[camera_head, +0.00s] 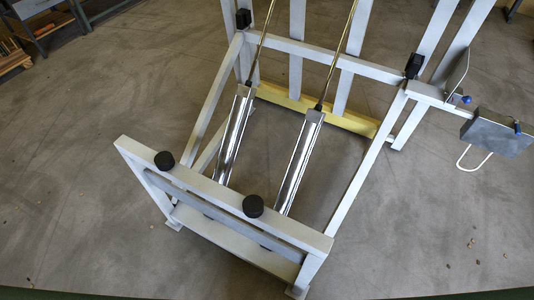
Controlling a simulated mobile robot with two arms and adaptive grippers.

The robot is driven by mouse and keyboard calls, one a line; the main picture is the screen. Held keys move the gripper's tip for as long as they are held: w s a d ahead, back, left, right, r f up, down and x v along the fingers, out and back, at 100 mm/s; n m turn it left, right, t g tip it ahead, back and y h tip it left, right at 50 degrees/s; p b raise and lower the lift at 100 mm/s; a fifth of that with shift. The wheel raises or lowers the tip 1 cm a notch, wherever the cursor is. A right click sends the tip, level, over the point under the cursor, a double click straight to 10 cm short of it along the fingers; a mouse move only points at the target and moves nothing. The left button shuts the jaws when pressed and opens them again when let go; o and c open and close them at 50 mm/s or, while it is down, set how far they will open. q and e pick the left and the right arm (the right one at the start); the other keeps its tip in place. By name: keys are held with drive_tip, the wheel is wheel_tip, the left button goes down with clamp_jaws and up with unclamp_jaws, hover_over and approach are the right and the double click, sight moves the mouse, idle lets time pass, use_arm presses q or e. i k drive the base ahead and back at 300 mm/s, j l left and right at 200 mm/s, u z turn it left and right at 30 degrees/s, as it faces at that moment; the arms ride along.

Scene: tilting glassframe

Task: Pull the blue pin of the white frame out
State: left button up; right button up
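The white frame (225,207) stands on the floor, filling the middle of the head view. On its right side a short arm holds a plate, and a small blue knob (467,99) shows beside that plate. A second small blue knob (517,127) sits at the right end of a grey box (497,136) attached to the frame's right side. I cannot tell from this distance which knob belongs to the pin, and no pin shaft is clearly visible. Neither of my grippers shows in this view.
Two shiny cylinders (300,167) with rods slope up inside the frame. Black round stops (254,206) sit on its front bar. A white loop (474,161) hangs below the grey box. A yellow bar (348,121) lies behind. The floor at right is mostly clear.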

sight(466, 100)
drive_tip(key=z, duration=1.45)
drive_tip(key=k+l, duration=0.1)
drive_tip(key=l, duration=0.65)
drive_tip(key=i+l, duration=0.15)
drive_tip(key=l, duration=0.25)
drive_tip(key=i+l, duration=0.2)
drive_tip(key=l, duration=0.15)
drive_tip(key=i+l, duration=0.15)
drive_tip(key=l, duration=0.25)
